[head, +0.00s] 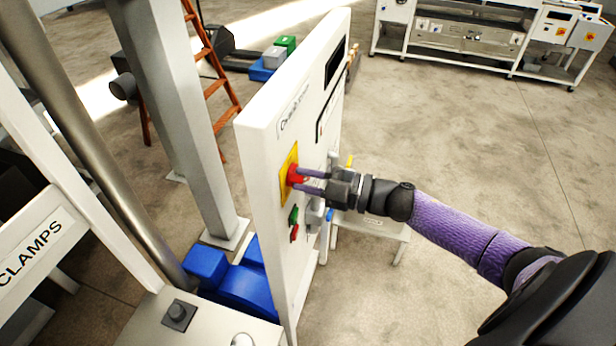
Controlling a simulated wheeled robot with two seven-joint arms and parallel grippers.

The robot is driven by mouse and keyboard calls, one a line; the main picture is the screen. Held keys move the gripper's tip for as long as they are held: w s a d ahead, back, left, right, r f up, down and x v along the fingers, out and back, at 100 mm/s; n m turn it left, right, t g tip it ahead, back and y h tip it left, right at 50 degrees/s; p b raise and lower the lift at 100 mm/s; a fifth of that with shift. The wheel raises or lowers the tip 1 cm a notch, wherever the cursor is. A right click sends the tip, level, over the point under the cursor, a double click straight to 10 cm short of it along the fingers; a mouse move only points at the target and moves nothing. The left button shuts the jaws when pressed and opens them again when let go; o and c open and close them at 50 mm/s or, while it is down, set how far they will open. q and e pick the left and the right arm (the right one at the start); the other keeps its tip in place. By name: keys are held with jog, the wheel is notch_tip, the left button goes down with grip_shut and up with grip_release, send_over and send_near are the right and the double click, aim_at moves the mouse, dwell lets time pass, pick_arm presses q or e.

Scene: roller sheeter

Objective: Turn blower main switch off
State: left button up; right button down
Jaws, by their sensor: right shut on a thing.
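The blower main switch is a red rotary knob (294,175) on a yellow plate (287,172), on the face of a white upright control panel (262,150). My right gripper (303,180) reaches in from the right, its two purple fingers shut on the red knob. The fingers hide part of the knob, and its exact turn angle cannot be told. My left gripper is not in view.
A green button (293,215) and a red button (294,233) sit just below the knob. A blue motor housing (235,285) lies behind the panel. A grey post (180,110) and a CLAMPS frame (35,250) stand left. Floor at right is open.

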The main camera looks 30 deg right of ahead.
jog(key=n, duration=0.1)
jog(key=f+n+b, duration=0.1)
jog(key=n, duration=0.1)
jog(key=shift+s+a+n, duration=0.15)
jog(key=shift+n, duration=0.15)
jog(key=shift+f+n+b, duration=0.2)
jog(key=shift+n+b, duration=0.4)
jog(key=shift+n, duration=0.35)
jog(key=shift+f+n+b, duration=0.2)
jog(key=shift+n+b, duration=0.35)
jog(key=shift+n, duration=0.4)
jog(key=c, duration=0.5)
grip_release()
jog(key=shift+s, duration=0.1)
jog(key=shift+c, duration=0.2)
jog(key=shift+s+d+f, duration=0.1)
jog(key=shift+s+d, duration=0.15)
jog(key=shift+s, duration=0.05)
jog(key=b+v, duration=0.1)
jog(key=v, duration=0.8)
